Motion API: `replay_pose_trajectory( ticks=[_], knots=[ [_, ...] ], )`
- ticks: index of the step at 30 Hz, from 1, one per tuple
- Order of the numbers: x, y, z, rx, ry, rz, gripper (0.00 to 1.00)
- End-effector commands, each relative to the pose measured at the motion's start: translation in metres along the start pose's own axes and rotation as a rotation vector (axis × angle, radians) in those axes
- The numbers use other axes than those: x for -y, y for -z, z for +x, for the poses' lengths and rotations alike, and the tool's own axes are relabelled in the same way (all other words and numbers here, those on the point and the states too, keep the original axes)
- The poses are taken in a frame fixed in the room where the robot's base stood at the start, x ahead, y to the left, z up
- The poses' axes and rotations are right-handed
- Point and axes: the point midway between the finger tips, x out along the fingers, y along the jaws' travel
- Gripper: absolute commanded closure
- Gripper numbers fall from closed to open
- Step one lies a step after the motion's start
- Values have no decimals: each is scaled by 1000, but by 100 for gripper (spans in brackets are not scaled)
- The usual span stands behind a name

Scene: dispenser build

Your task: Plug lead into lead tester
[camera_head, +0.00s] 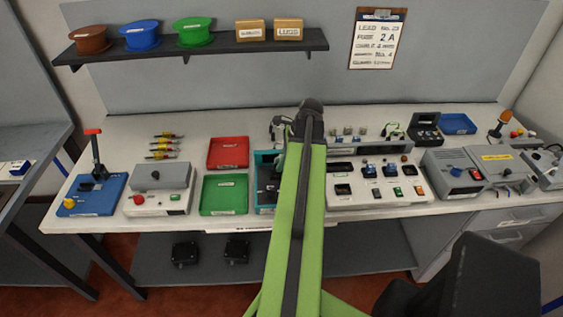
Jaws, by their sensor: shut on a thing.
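My gripper (279,130) is mostly hidden behind the end of my green arm, at the back middle of the bench. Only small dark parts show left of the arm. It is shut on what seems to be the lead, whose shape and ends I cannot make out. No lead tester can be named for sure. A white panel (352,202) with sockets and coloured buttons stands right of the arm. A grey unit with a yellow label (496,157) stands farther right. A green coiled lead (392,131) lies behind the white panel.
Red (228,153) and green (224,195) trays sit left of the arm. A blue lever device (92,194), a grey-white box (160,190) and several screwdrivers (163,146) are farther left. A shelf (200,48) with spools hangs above. Bare bench shows at the back left.

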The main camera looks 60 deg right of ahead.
Motion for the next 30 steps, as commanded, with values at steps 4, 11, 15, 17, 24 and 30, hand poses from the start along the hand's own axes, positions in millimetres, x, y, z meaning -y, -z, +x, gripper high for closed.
replay_pose_trajectory(
  ticks=[4,11,15,17,24,30],
  knots=[
    [0,0,0,0,0,0,100],
    [0,0,0,0,0,1,100],
    [0,1,0,0,0,1,100],
    [0,1,1,0,0,1,100],
    [0,3,6,0,1,1,100],
    [0,5,10,0,1,2,100]
  ],
)
